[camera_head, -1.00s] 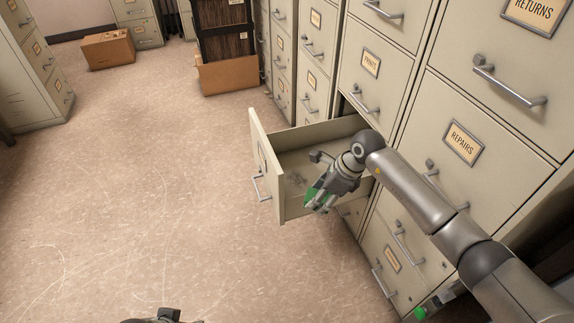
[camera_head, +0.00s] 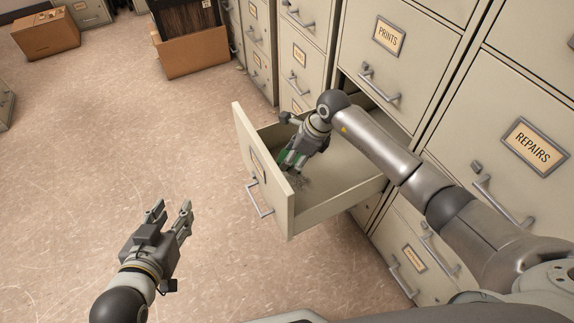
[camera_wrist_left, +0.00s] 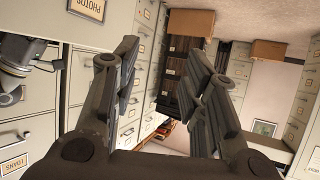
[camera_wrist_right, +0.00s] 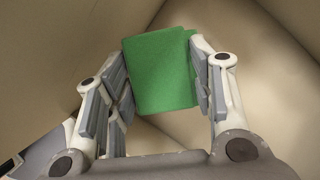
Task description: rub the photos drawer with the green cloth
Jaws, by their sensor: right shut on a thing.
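The photos drawer (camera_head: 266,180) is pulled out of its cabinet, open at the top. Its front carries a handle and a label frame; the left wrist view shows the PHOTOS label (camera_wrist_left: 87,8). A greyish smudge (camera_head: 301,183) shows on its floor near the front panel. My right gripper (camera_head: 290,161) points down into the drawer, shut on the green cloth (camera_wrist_right: 160,72), close behind the front panel. Whether the cloth touches the floor I cannot tell. My left gripper (camera_head: 171,208) is open and empty, over the room floor to the left of the drawer.
Cabinets with closed drawers, among them the prints drawer (camera_head: 372,62) and the repairs drawer (camera_head: 520,170), line the right side. Cardboard boxes (camera_head: 47,35) stand at the back. The floor (camera_head: 110,150) left of the drawer is clear.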

